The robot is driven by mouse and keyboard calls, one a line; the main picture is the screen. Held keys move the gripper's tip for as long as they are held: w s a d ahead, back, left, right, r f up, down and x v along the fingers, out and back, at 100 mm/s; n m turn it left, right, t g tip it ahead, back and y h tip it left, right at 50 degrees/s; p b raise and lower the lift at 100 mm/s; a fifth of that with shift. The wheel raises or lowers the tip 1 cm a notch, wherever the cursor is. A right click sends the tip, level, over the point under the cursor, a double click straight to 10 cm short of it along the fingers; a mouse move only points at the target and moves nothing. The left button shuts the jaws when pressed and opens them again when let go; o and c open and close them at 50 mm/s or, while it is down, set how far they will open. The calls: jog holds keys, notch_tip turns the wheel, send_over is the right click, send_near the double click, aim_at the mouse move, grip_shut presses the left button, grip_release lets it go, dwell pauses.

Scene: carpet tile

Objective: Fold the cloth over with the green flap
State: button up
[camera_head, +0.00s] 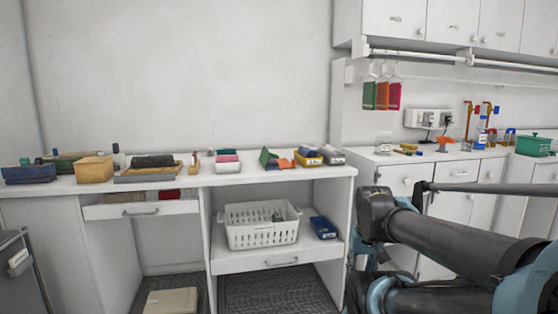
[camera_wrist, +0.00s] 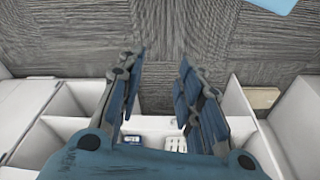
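A green upright piece (camera_head: 266,157) stands on the white counter in the head view, with a flat orange piece (camera_head: 283,163) beside it on the right. They may be the cloth and its green flap, but they are too small to be sure. My gripper (camera_wrist: 158,75) shows in the wrist view with its two blue-grey fingers apart and nothing between them. Grey patterned flooring lies beyond the fingertips. No cloth with a green flap can be made out in the wrist view. In the head view my arm is at the right, away from the green piece.
The counter (camera_head: 235,180) also bears boxes, trays and a pink-and-white stack (camera_head: 227,162). A white basket (camera_head: 261,225) and a blue box (camera_head: 323,227) sit on the shelf below. Green, orange and pink pieces (camera_head: 382,96) hang on the wall. Bottles stand on the right counter.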

jog(key=m+t+y, duration=0.4)
jog(key=t+y, duration=0.5)
jog(key=t, duration=0.1)
send_near(278, 157)
jog(key=x, duration=1)
jog(key=shift+w, duration=0.55)
jog(key=shift+d, duration=0.1)
